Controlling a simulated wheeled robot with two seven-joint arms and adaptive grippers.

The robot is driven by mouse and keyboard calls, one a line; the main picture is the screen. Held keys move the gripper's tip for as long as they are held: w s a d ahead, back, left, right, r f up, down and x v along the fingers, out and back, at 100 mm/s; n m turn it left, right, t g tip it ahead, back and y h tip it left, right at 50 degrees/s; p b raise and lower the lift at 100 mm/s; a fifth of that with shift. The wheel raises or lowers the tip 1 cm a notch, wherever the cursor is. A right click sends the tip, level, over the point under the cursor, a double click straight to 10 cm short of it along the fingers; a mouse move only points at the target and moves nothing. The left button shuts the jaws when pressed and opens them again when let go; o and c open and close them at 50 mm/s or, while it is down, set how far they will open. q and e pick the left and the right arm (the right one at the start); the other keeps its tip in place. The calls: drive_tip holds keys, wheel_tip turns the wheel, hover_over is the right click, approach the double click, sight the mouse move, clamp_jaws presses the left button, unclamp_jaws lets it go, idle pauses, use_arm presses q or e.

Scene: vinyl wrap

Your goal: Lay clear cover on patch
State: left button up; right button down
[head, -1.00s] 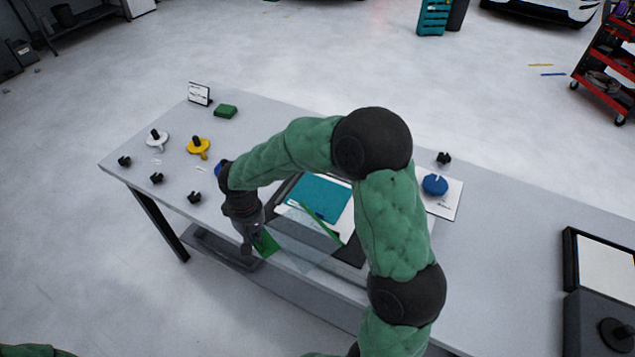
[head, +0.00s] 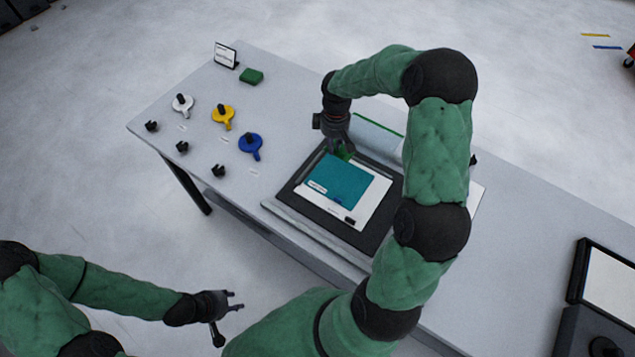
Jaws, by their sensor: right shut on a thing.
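The teal patch (head: 345,181) lies on a white sheet (head: 372,210) on a dark mat (head: 288,196) on the table. My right gripper (head: 343,152) is at the patch's far edge, shut on a clear cover (head: 374,138) by its green end. The cover is a pale, see-through sheet with a green strip along its far edge. It extends right from the gripper, beyond the patch, and my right arm hides part of that area. I cannot tell whether it touches the mat. My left gripper (head: 236,301) is open and empty, off the table's near edge.
White (head: 181,104), yellow (head: 222,117) and blue (head: 251,146) handled tools stand on the left of the table (head: 290,90), near several small black holders. A green block (head: 251,76) and a sign (head: 225,55) are behind. A black-framed panel (head: 607,275) is at right.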

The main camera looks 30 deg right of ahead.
drive_tip(key=s+a+f, duration=0.1)
drive_tip(key=a+f, duration=0.1)
drive_tip(key=a, duration=0.4)
approach(307, 192)
drive_tip(key=shift+w+d+f+b, duration=0.1)
drive_tip(key=shift+d+f+b, duration=0.35)
drive_tip(key=shift+d+f, duration=0.25)
drive_tip(key=f, duration=0.1)
drive_tip(key=a+f, duration=0.1)
drive_tip(key=f, duration=0.2)
drive_tip(key=shift+a+b, duration=0.3)
drive_tip(key=shift+b, duration=0.05)
drive_tip(key=shift+d+f, duration=0.1)
drive_tip(key=shift+f, duration=0.25)
drive_tip(key=shift+f, duration=0.2)
drive_tip(key=c, duration=1.3)
unclamp_jaws()
drive_tip(key=shift+c, duration=0.2)
drive_tip(key=shift+r, duration=0.2)
